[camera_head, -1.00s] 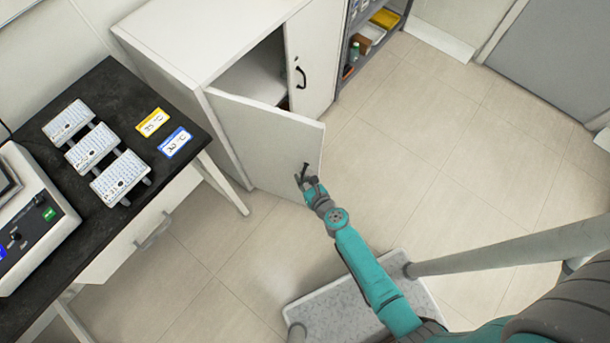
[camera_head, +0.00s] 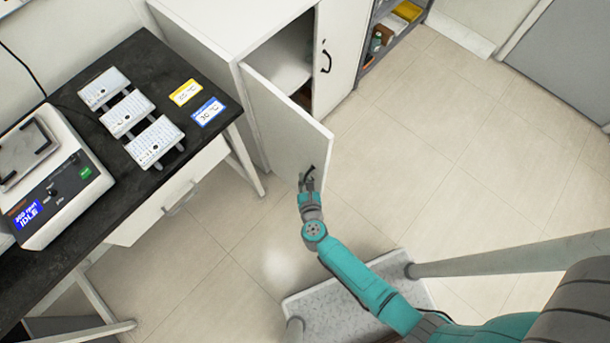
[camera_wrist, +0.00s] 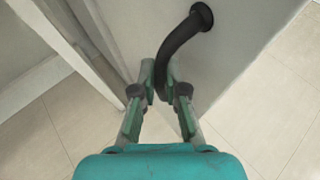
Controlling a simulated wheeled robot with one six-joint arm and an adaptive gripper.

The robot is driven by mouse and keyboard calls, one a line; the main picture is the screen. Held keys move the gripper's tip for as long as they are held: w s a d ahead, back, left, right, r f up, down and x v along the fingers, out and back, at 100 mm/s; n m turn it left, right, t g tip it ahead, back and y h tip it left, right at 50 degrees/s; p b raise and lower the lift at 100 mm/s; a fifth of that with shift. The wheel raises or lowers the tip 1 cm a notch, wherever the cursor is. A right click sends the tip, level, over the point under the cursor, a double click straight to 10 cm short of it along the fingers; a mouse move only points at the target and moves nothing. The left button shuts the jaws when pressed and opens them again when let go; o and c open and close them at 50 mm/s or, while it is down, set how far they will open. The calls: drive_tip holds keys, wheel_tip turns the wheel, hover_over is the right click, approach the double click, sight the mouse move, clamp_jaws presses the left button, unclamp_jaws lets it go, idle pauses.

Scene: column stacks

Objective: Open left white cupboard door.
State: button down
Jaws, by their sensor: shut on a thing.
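The white cupboard (camera_head: 228,20) stands at the upper middle of the head view. Its left door (camera_head: 281,128) is swung partly open, with the shelf inside showing through the gap. My gripper (camera_head: 307,182) is at the door's outer face near its free edge, shut on the black curved handle (camera_head: 311,170). In the wrist view the handle (camera_wrist: 181,50) curves down from its round mount on the door (camera_wrist: 246,35) to between the fingertips (camera_wrist: 161,84). The handle's lower end is partly hidden by the fingers. The right door (camera_head: 338,52) is closed, with its own black handle.
A black-topped bench (camera_head: 122,179) with racks, two labels and a shaker device (camera_head: 48,178) stands at the left, close to the open door. An open shelf unit (camera_head: 388,35) is right of the cupboard. The tiled floor (camera_head: 450,150) to the right is clear.

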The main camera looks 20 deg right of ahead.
drive_tip(key=shift+a+r, duration=0.1)
drive_tip(key=shift+r, duration=0.05)
drive_tip(key=c, duration=1.2)
unclamp_jaws()
drive_tip(key=shift+s, duration=0.1)
drive_tip(key=v, duration=1.2)
drive_tip(key=shift+a, duration=0.1)
